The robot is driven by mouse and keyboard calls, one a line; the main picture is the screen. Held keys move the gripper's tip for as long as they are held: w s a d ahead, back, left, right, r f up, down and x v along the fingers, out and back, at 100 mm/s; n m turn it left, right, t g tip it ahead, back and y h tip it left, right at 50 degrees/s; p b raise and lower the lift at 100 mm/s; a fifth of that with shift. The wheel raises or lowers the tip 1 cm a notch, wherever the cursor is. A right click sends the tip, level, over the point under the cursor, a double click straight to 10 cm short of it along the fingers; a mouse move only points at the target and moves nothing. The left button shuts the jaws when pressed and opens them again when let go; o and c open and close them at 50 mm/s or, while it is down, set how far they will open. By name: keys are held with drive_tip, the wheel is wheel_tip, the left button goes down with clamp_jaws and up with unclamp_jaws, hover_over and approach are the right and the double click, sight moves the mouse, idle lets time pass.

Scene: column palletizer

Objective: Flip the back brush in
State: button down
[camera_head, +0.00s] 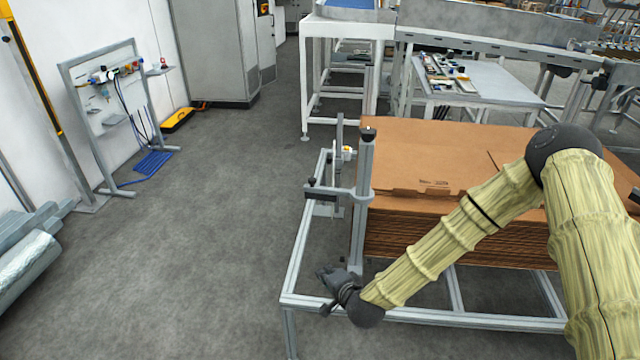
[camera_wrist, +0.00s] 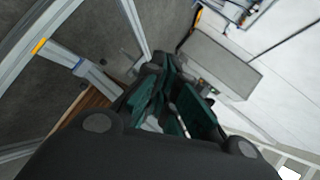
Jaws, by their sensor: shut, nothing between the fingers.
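My gripper (camera_head: 326,272) is low at the left in the head view, beside the front left part of the aluminium frame (camera_head: 288,262) and left of its upright post. It is shut and empty. In the wrist view its dark green fingers (camera_wrist: 180,105) are together. A bracket (camera_head: 335,192) with a black knob juts left from the post, above my gripper and apart from it. A slim grey upright piece (camera_head: 339,135) stands behind the post, with a small yellow and white part (camera_head: 348,153) next to it. I cannot tell for certain which piece is the back brush.
A stack of flat brown cardboard (camera_head: 420,160) fills the frame right of the post, behind my arm. A white table (camera_head: 480,80) and conveyor stand behind. At the left are a tool stand (camera_head: 105,120) and a blue grate (camera_head: 153,162). The floor between is clear.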

drive_tip(key=w+d+r+m+t, duration=0.2)
drive_tip(key=w+r+m+t, duration=0.2)
drive_tip(key=w+r, duration=0.8)
wheel_tip(320, 180, up, 2)
drive_tip(key=shift+r+m+h+p, duration=0.15)
drive_tip(key=shift+m+h+p, duration=0.15)
drive_tip(key=shift+h+p, duration=0.1)
drive_tip(key=shift+w+a, duration=0.1)
drive_tip(key=shift+w, duration=0.05)
drive_tip(key=p, duration=0.4)
approach(322, 188)
drive_tip(key=w+a, duration=0.1)
drive_tip(key=w+a+r, duration=0.1)
drive_tip(key=w, duration=0.1)
drive_tip(key=w+a, duration=0.1)
drive_tip(key=shift+w+r, duration=0.35)
drive_tip(key=shift+r, duration=0.05)
drive_tip(key=shift+p+x, duration=0.55)
drive_tip(key=shift+x, duration=0.55)
drive_tip(key=shift+f, duration=0.1)
drive_tip(key=shift+w+d, duration=0.1)
